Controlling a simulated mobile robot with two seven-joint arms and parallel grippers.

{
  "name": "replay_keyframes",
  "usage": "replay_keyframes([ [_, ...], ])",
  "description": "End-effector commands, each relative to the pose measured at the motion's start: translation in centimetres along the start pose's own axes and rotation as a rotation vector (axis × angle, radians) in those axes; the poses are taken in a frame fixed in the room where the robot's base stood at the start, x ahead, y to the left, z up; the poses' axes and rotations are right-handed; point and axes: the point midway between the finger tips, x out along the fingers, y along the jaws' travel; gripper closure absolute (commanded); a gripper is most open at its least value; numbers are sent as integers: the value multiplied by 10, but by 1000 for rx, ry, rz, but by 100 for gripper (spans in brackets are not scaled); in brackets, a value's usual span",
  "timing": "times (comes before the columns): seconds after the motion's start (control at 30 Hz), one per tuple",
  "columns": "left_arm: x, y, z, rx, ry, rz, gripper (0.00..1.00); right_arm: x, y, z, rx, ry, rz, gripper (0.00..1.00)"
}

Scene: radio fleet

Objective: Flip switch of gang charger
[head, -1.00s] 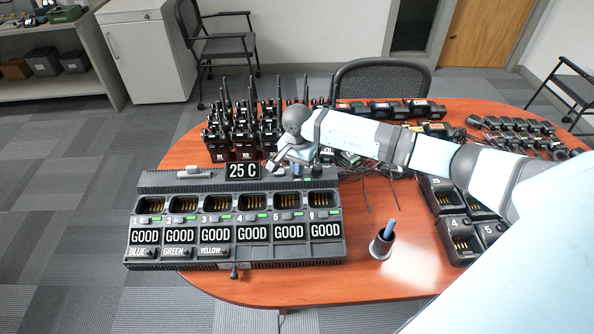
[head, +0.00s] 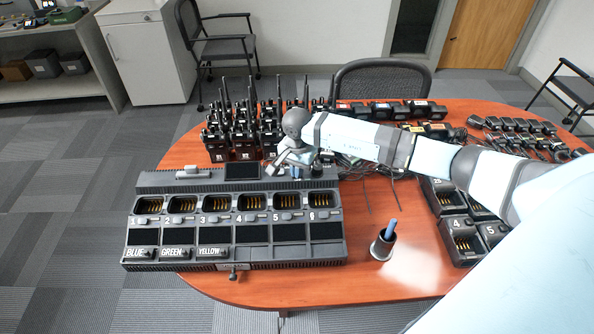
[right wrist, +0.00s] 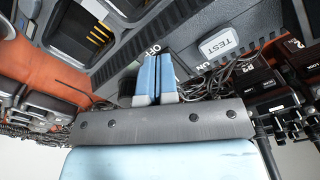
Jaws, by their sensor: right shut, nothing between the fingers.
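The gang charger (head: 160,185) is a long dark unit at the left of the table, with a row of numbered bays. Its upper display (head: 242,171) and the panels under the bays are dark. My right gripper (head: 276,164) is over the charger's back right part. In the right wrist view its blue fingers (right wrist: 155,62) are shut with nothing between them, right at the switch area beside the label "OFF" (right wrist: 153,48). The fingers hide the switch itself, and I cannot tell whether they touch it. A "TEST" button (right wrist: 221,43) is beside them. My left gripper is not in view.
Several upright radios (head: 232,140) stand behind the charger. Loose cables (head: 362,168) lie to its right. More chargers (head: 462,240) are at the right.

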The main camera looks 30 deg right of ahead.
Motion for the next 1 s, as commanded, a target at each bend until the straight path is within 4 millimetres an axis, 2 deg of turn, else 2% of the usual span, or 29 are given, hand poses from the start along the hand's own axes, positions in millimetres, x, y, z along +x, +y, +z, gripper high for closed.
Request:
replay_keyframes([
  [0.17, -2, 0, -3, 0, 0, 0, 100, -6, 0, 0, 0, 1, -1, 100],
  [1.0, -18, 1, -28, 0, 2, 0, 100, -70, 0, 0, 0, 0, -1, 100],
])
